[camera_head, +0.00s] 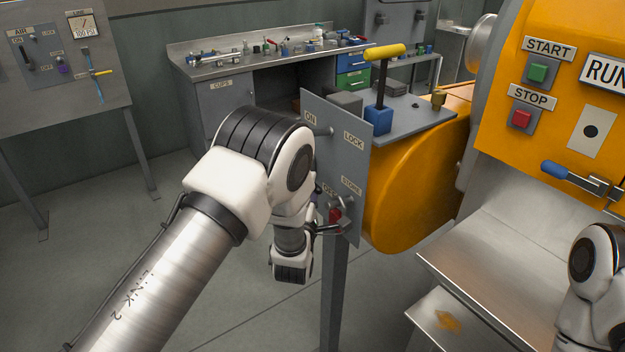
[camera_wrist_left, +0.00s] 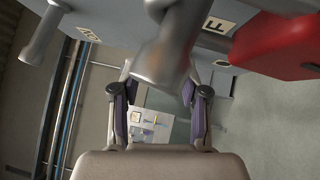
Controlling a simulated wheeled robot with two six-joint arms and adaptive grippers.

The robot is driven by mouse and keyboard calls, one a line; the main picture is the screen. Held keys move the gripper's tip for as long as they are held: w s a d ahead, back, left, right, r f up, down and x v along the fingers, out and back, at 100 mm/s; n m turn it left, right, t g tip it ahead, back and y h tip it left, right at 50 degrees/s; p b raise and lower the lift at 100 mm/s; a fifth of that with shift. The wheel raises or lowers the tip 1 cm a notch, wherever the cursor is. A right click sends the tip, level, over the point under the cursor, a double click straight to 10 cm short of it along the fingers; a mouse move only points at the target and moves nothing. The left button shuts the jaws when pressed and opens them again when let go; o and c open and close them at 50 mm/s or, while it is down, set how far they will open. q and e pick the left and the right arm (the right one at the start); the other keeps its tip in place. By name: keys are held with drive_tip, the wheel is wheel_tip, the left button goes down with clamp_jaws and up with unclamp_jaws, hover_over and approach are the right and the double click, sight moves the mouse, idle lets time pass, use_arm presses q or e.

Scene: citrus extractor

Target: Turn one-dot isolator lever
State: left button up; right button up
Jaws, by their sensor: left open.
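A grey isolator panel (camera_head: 349,115) stands on a post, with ON, LOCK and STORE labels. A red part (camera_head: 335,214) hangs low on it and shows large in the left wrist view (camera_wrist_left: 280,45). My left gripper (camera_wrist_left: 160,90) is open, its fingers pointing at the panel. A grey rounded bar, seemingly the lever (camera_wrist_left: 165,52), lies in front of and partly between the fingertips. I cannot tell whether they touch it. In the head view my left gripper (camera_head: 333,228) is small and partly hidden by the arm. No dot mark is readable on this panel.
An orange machine (camera_head: 420,200) stands close behind the panel. A yellow-handled lever (camera_head: 384,52) rises above it. A plate with one black dot (camera_head: 591,131) sits near the START and STOP buttons. My right arm's links show at lower right. Floor left of the post is clear.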

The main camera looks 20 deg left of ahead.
use_arm(q)
drive_tip(key=shift+w+a+r, duration=0.1)
drive_tip(key=shift+w+r, duration=0.1)
drive_tip(key=shift+w, duration=0.4)
use_arm(e)
drive_tip(key=shift+s+r, duration=0.1)
drive_tip(key=shift+r, duration=0.15)
use_arm(q)
drive_tip(key=shift+f, duration=0.1)
clamp_jaws()
use_arm(e)
drive_tip(key=shift+r, duration=0.1)
